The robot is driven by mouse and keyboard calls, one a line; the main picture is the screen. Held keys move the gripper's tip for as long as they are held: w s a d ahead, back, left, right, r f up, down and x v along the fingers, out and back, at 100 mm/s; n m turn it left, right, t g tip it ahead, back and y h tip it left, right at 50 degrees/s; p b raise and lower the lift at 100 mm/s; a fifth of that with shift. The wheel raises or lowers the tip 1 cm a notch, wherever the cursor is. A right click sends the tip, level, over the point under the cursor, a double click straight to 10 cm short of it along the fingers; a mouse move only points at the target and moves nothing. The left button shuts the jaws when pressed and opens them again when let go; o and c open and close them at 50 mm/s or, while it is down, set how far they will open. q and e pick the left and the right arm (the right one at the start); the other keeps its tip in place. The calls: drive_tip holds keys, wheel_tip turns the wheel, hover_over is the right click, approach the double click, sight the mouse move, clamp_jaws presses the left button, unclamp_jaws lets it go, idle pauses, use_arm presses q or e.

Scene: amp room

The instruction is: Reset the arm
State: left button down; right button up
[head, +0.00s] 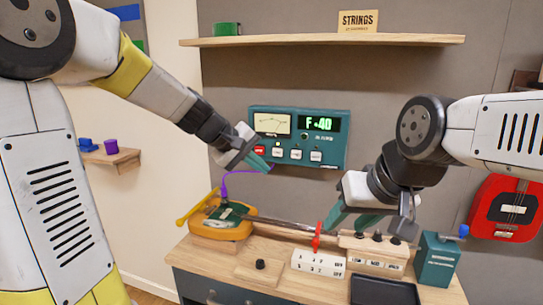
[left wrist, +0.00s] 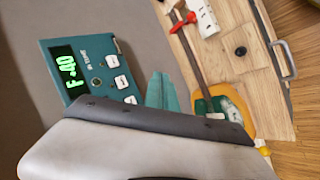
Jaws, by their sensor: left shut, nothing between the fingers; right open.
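My left arm comes in from the left in the head view. My right arm comes in from the right. My right gripper (head: 352,222) is open above the workbench (head: 212,258), close to a red lever (head: 317,238) and a row of dark knobs. I cannot tell whether it touches anything.
A yellow instrument body (head: 222,226) with a purple cable lies at the bench's left; its long neck runs right. A white switch block (head: 318,264), teal box (head: 437,260) and black tray (head: 385,291) stand at the front and right. A shelf (head: 285,41) hangs above; a red guitar (head: 505,207) hangs right.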

use_arm(q)
drive_tip(key=s+a+m+y, duration=0.1)
drive_tip(key=s+a, duration=0.3)
drive_tip(key=s, duration=0.3)
drive_tip(key=s+a+f+m+y, duration=0.1)
drive_tip(key=s+a+m+y, duration=0.1)
drive_tip(key=s, duration=0.6)
drive_tip(key=s+a+m+y, duration=0.2)
drive_tip(key=s+a, duration=0.3)
drive_tip(key=s, duration=0.3)
drive_tip(key=shift+a+f, duration=0.15)
drive_tip(key=shift+a, duration=0.2)
